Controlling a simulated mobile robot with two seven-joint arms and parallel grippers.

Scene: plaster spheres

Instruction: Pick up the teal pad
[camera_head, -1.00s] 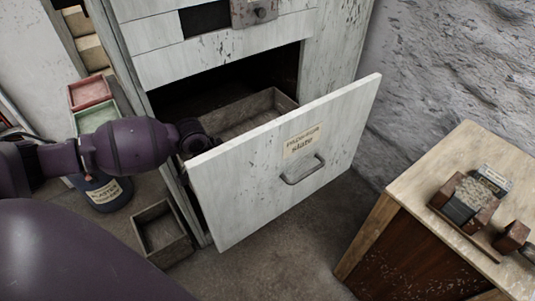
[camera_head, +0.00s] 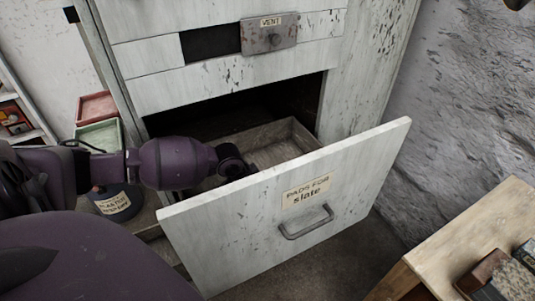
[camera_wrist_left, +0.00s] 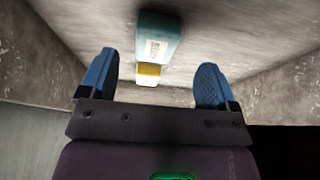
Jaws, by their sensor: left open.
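The teal pad (camera_wrist_left: 159,38) shows in the left wrist view, lying in a grey compartment, with a pale label and a yellow-and-white end toward my gripper. My left gripper (camera_wrist_left: 157,78) is open and empty, its two blue fingers apart on either side of the pad's near end, not touching it. In the head view my left wrist (camera_head: 232,160) reaches over the side of the open drawer (camera_head: 285,205), which is labelled "pads for slate". The fingers and the pad are hidden there. My right gripper is not in view.
The drawer holds a grey wooden tray (camera_head: 270,145). The cabinet front with a "vent" plate (camera_head: 269,34) stands above it. Red (camera_head: 97,106) and green (camera_head: 98,134) bins and a dark labelled bucket (camera_head: 112,200) are at left. A workbench (camera_head: 480,235) stands at right.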

